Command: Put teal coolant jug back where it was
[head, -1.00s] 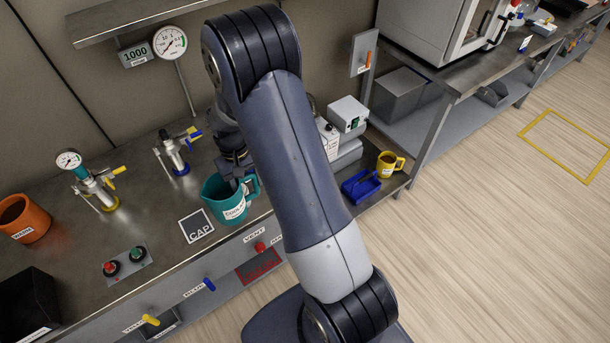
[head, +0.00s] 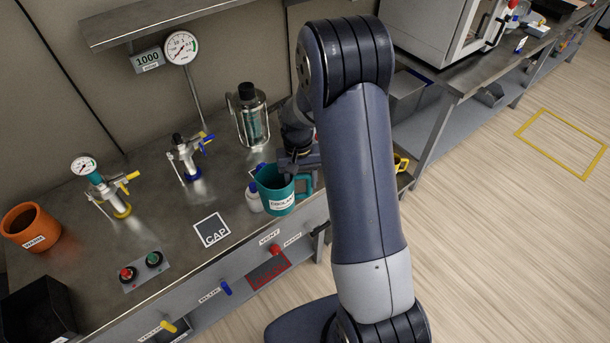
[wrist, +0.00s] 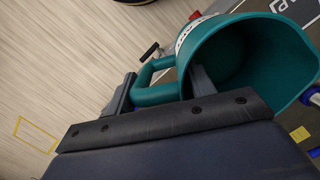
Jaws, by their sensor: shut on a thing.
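The teal coolant jug (head: 277,196) is upright near the front right of the steel bench (head: 130,215), with a white label on its front. My gripper (head: 291,172) is shut on it at its right side. In the wrist view the jug (wrist: 245,60) is large, open-topped and looks empty inside. Its handle (wrist: 150,80) lies between the fingers of my gripper (wrist: 155,92), one finger reaching inside the jug's rim. I cannot tell whether the jug's base touches the bench. My arm hides the bench to the right of it.
The CAP square (head: 212,230) on the bench is bare.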

